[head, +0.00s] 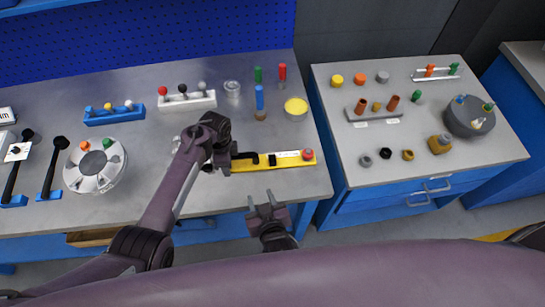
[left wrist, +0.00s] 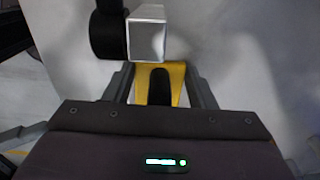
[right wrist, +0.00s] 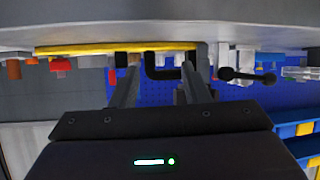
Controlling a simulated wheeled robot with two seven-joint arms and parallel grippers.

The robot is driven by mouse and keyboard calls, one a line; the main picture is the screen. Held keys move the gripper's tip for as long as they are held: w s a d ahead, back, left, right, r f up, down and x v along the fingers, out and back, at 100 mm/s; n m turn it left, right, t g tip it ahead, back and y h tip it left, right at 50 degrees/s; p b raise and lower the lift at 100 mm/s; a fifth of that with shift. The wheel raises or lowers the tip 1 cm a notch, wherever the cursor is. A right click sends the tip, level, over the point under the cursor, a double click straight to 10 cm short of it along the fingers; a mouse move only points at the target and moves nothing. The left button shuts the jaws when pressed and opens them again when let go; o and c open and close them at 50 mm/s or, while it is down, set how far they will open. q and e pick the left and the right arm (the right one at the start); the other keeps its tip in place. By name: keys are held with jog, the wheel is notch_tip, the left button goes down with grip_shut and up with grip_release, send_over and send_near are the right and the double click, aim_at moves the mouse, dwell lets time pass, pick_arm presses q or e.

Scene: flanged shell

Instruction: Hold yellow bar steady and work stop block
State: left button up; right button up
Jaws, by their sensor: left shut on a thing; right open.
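The yellow bar (head: 262,166) lies along the front right of the left bench. A small black block (head: 271,159), which may be the stop block, sits on it, with a black handle (head: 245,156) to its left and a red knob (head: 308,154) at its right end. My left gripper (head: 220,162) is at the bar's left end, shut on it; the left wrist view shows the yellow end (left wrist: 174,84) between the fingers, beside a silver square block (left wrist: 147,38). My right gripper (head: 266,205) is open and empty before the bench edge, apart from the bar.
Behind the bar stand a yellow-topped cup (head: 296,107), a blue peg (head: 260,97) and green and red pegs. A white round fixture (head: 95,172) is at the left. A second bench (head: 450,160) with several small parts stands right, across a gap.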

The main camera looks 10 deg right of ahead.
aim_at(273, 160)
jog(key=w+d+r+m, duration=0.1)
jog(key=w+d+h, duration=0.1)
jog(key=d, duration=0.1)
jog(key=w+d+r+m+t+h, duration=0.1)
jog(key=d, duration=0.1)
jog(key=shift+w+r+m, duration=0.15)
jog(key=shift+r+m, duration=0.15)
jog(key=shift+r, duration=0.05)
jog(key=x, duration=1.1)
jog(key=shift+w+d+f, duration=0.1)
jog(key=shift+w, duration=0.25)
grip_shut()
